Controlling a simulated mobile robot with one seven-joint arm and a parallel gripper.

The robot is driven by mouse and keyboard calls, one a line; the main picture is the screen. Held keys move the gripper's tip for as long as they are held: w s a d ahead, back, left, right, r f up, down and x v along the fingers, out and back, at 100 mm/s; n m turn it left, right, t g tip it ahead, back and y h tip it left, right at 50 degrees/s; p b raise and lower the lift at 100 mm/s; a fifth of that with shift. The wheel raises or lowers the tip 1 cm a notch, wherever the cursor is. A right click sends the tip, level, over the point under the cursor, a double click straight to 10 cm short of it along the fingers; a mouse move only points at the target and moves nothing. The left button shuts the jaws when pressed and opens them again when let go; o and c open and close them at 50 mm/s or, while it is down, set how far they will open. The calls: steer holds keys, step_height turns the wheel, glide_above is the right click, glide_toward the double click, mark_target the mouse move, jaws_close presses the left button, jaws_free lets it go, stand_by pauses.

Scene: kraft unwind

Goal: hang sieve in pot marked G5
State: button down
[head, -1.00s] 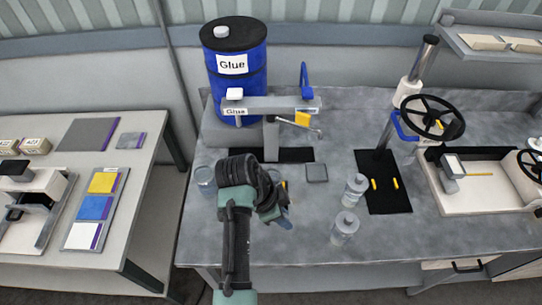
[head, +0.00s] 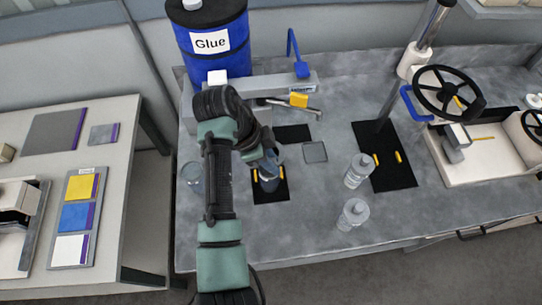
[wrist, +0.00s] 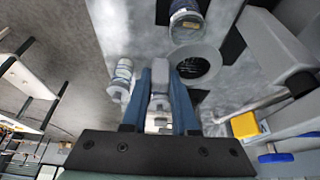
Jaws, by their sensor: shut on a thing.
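My gripper (head: 268,160) is low over the bench, its fingers pointing down near a dark pot (head: 269,183) on a black mat with yellow marks. In the wrist view my gripper (wrist: 160,78) is shut on a small grey piece, which appears to be the sieve's handle. A grey ring (wrist: 180,77), likely the sieve's rim, shows beside the fingertips. A jar with a banded top (wrist: 186,22) stands close beyond it. A clear glass pot (head: 192,176) stands left of my arm. I cannot read a G5 mark on any pot, nor tell whether the sieve touches one.
Two clear bottles (head: 358,171) (head: 352,213) stand to the right. The glue drum (head: 212,45) and grey dispenser beam (head: 270,88) are behind. A black handwheel (head: 448,93) is at the right. A side table (head: 110,160) with colour samples is at the left.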

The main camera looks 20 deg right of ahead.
step_height(320, 180, down, 7)
steer(key=b, duration=0.5)
stand_by(0.6)
steer(key=c, duration=0.6)
jaws_free()
steer(key=v, duration=1.3)
steer(key=shift+w+f+b, duration=0.1)
steer(key=shift+w+b, duration=0.05)
steer(key=shift+b, duration=0.15)
